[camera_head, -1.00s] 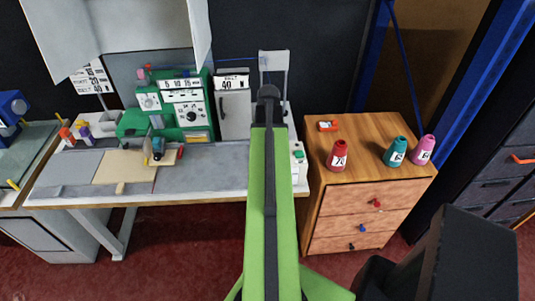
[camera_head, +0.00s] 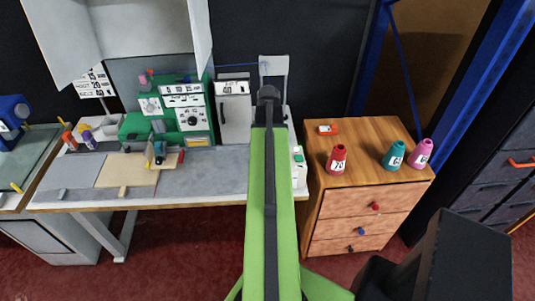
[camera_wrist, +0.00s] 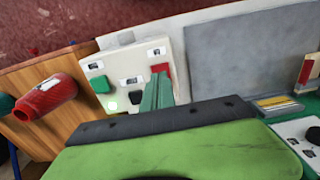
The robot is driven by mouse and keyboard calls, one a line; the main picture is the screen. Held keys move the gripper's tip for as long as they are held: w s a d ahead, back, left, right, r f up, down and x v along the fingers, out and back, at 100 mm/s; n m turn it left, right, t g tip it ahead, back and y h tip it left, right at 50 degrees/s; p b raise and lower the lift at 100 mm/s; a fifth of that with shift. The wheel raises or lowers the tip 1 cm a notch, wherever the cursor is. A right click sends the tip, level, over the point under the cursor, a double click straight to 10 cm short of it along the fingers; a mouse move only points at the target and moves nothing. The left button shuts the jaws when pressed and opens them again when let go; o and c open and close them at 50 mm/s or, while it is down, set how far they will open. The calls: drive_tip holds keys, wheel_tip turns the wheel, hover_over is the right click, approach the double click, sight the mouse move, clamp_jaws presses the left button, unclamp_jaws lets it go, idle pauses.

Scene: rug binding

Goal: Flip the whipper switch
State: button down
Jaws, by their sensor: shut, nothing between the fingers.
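A pale switch box (camera_wrist: 125,62) lies at the right end of the workbench. It also shows in the head view (camera_head: 298,172), partly behind my arm. The labels are too small to read. My gripper (camera_wrist: 159,80) is shut and empty. Its green fingertips overlap the lower part of the red button in the picture; I cannot tell whether they touch it.
A wooden drawer cabinet (camera_head: 365,200) stands right of the bench. It bears a red cone (camera_head: 337,160), a teal cone (camera_head: 394,155) and a pink cone (camera_head: 421,153). The red cone lies close to the box in the wrist view. A green machine (camera_head: 185,105) stands on the bench (camera_head: 222,168).

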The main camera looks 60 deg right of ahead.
wheel_tip(320, 180, up, 4)
drive_tip(key=p, duration=0.3)
idle(0.3)
